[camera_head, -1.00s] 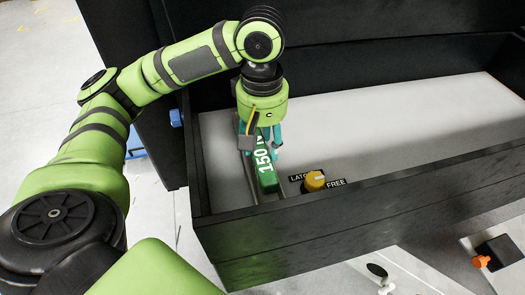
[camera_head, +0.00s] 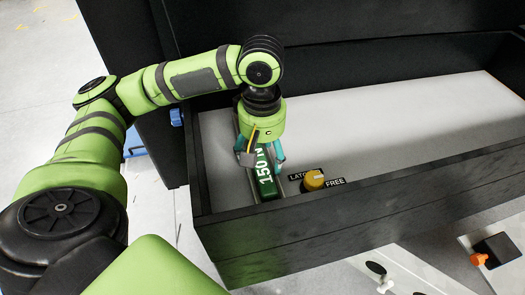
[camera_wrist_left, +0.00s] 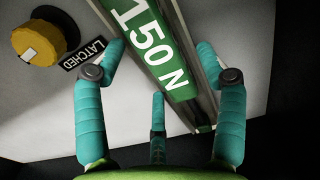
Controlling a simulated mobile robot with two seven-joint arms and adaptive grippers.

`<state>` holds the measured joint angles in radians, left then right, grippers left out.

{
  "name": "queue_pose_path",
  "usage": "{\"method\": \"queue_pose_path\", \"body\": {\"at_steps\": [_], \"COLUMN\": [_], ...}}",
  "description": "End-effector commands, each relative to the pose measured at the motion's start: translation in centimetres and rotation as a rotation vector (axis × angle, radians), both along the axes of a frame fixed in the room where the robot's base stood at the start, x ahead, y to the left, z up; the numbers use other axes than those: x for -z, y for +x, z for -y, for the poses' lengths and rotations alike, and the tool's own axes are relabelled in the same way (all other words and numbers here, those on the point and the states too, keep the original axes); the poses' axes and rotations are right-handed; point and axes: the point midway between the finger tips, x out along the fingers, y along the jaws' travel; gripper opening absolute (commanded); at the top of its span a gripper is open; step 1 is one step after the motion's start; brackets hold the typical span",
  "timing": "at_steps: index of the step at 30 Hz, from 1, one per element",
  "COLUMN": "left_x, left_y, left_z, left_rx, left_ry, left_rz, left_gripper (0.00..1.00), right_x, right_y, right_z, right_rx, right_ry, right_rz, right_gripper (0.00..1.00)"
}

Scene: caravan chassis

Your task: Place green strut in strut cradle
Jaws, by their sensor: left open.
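The green strut (camera_head: 265,183), marked "150 N" in white, lies in the strut cradle (camera_head: 283,191), a narrow metal channel at the left end of the black box. In the left wrist view the strut (camera_wrist_left: 150,45) lies lengthwise between the cradle's metal side walls (camera_wrist_left: 205,110). My left gripper (camera_head: 262,158) is just above the strut, pointing down. Its teal fingers are spread apart on either side, and the wrist view shows the open fingers (camera_wrist_left: 160,85) clear of the strut. The strut's far part is hidden under the gripper. My right gripper is not in view.
A yellow knob (camera_head: 313,180) with "LATCHED" and "FREE" labels stands right of the cradle. The box's black front wall (camera_head: 370,200) rises close by. The pale surface inside the box (camera_head: 400,115) is clear to the right.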

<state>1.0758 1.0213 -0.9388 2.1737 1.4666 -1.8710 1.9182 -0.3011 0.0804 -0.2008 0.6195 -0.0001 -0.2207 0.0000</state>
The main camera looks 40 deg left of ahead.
Motion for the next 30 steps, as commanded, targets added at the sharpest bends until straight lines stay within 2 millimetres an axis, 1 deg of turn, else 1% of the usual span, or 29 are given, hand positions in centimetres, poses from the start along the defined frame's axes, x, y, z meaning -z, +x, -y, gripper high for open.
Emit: {"method": "queue_pose_path", "body": {"at_steps": [4,7,11,12,14,15,18,21,24,30], "left_x": [-0.3,-1.5,-4.2,-5.2,-6.7,-7.6,-9.4,-10.7,-11.7,-12.4], "left_y": [0.0,0.1,0.1,0.2,0.1,0.1,0.1,0.0,0.0,0.0], "left_z": [0.0,0.0,0.0,0.0,0.0,-0.1,-0.1,0.0,0.0,0.0], "left_rx": [-0.001,-0.001,0.001,-0.001,-0.001,-0.001,-0.001,-0.001,-0.001,-0.002], "left_ry": [0.001,-0.001,-0.002,-0.002,-0.002,0.001,0.002,0.001,0.001,0.0], "left_rz": [0.002,0.004,0.007,0.008,0.008,0.006,0.006,0.003,0.003,0.0], "left_gripper": [0.71,0.71,0.71,0.71,0.71,0.71,0.71,0.71,0.71,0.71], "right_x": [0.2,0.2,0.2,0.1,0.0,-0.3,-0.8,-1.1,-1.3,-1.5], "right_y": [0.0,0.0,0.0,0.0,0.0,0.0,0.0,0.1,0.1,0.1], "right_z": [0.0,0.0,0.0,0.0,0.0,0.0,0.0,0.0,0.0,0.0], "right_rx": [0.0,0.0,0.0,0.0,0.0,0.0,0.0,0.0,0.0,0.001], "right_ry": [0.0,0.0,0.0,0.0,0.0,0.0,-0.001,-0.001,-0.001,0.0], "right_rz": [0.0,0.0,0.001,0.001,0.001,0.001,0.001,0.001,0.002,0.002], "right_gripper": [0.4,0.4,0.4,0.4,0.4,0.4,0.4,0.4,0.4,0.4]}}
